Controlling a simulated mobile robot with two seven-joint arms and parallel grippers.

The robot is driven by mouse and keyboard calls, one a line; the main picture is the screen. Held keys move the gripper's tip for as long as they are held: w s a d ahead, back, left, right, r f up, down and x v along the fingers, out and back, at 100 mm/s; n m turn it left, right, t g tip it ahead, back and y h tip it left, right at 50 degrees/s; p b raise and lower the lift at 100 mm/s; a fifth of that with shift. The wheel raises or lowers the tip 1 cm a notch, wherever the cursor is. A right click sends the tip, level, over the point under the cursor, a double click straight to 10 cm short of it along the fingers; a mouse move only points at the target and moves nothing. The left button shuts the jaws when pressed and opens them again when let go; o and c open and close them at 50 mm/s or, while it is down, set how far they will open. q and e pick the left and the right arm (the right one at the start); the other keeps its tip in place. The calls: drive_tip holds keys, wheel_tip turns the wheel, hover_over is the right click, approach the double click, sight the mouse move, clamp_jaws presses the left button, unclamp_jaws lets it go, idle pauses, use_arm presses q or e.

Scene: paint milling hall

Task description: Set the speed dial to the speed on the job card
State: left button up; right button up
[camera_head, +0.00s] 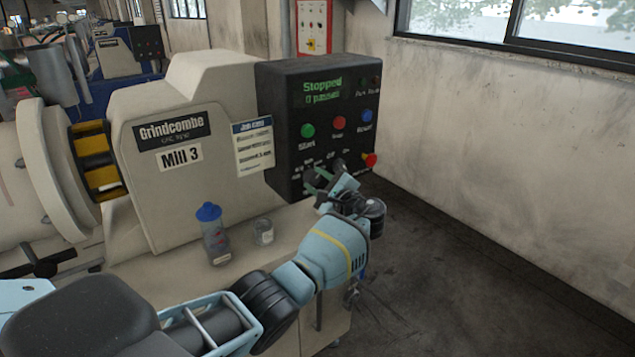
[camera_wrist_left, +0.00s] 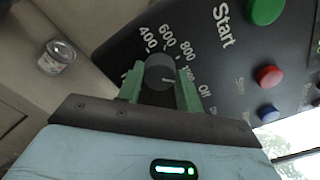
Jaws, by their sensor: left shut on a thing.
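The speed dial (camera_wrist_left: 158,70) is a dark round knob with printed numbers, 400, 600 and 800 among them, around it. A pale mark on it points to the right in the left wrist view, roughly towards the label past 800; the exact setting is hard to read. My left gripper (camera_wrist_left: 161,88) has its green fingers on both sides of the dial, shut on it. In the head view the gripper (camera_head: 319,182) is at the panel's lower left and hides most of the dial. The job card (camera_head: 254,145) hangs left of the panel; its small text is not legible.
The black control panel (camera_head: 284,115) shows "Stopped" on its display (camera_head: 323,90). Green start (camera_head: 307,130), red (camera_head: 338,122) and blue (camera_head: 367,116) buttons sit above the dial. A red knob (camera_head: 370,160) juts out at lower right. A blue-capped bottle (camera_head: 213,235) and a glass jar (camera_head: 263,231) stand below.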

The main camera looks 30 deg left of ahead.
use_arm(q)
drive_tip(key=o, duration=1)
drive_tip(key=shift+d, duration=0.1)
drive_tip(key=v, duration=0.7)
drive_tip(key=shift+s+d, duration=0.2)
drive_tip(key=shift+d, duration=0.1)
